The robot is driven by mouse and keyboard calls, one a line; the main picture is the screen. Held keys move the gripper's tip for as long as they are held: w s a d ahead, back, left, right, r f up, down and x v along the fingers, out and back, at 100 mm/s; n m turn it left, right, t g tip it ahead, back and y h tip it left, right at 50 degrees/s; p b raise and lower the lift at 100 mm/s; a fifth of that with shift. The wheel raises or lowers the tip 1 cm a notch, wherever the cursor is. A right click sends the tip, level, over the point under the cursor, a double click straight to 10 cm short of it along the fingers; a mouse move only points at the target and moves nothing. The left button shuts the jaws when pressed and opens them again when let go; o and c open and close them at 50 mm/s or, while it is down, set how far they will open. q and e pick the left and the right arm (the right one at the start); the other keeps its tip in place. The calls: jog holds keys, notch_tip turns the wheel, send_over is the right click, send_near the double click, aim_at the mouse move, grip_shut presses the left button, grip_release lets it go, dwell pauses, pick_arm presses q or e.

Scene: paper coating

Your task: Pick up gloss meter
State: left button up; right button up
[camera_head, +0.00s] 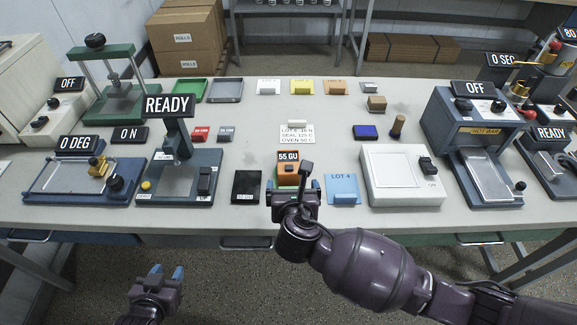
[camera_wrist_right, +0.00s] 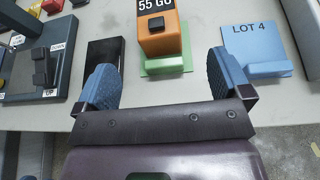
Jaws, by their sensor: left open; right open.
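The gloss meter (camera_head: 288,168) is an orange box with a dark "55 GU" display, near the front edge of the table. It stands on a green holder or card that also shows in the right wrist view (camera_wrist_right: 180,66). My right gripper (camera_head: 295,187) is open and empty, just in front of the meter. In the right wrist view the meter (camera_wrist_right: 160,42) lies ahead of the gap between the two blue fingertips, not between them. My left gripper (camera_head: 167,271) is open and empty, low in front of the table.
A black tile (camera_head: 246,187) lies left of the meter and a blue "LOT 4" card (camera_head: 342,188) lies right. A white scale-like device (camera_head: 402,190) stands farther right. A grey-blue "READY" device (camera_head: 178,180) stands to the left. A small label sign (camera_head: 297,135) stands behind the meter.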

aim_at(289, 171)
jog(key=shift+b+x, duration=0.6)
jog(key=shift+x, duration=4.8)
jog(key=shift+a, duration=0.1)
jog(key=c, duration=1.3)
